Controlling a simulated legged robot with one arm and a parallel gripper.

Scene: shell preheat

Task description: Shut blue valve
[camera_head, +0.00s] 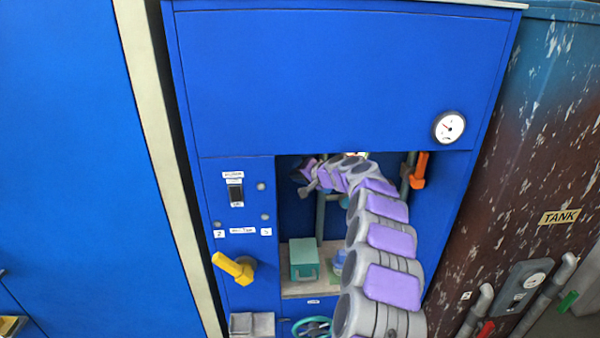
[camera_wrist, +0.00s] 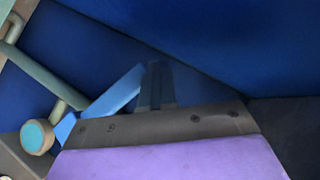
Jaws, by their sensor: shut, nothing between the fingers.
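The blue valve's light-blue handle (camera_wrist: 115,94) shows in the wrist view, slanting beside pale green pipework that has a round teal end. My gripper (camera_wrist: 158,75) is just right of the handle's upper end, with its dark fingers together and empty. They appear very close to the handle; I cannot tell whether they touch it. In the head view my arm reaches into the recess of the blue cabinet and bends left. There the arm covers part of the recess, and I cannot make out the blue handle clearly.
In the head view, an orange handle (camera_head: 419,170) is at the recess's right edge. A yellow handle (camera_head: 234,268) sticks out at left. A teal box (camera_head: 304,259) stands on the recess's shelf, above a green handwheel (camera_head: 311,327). A rusty tank (camera_head: 540,130) stands at right.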

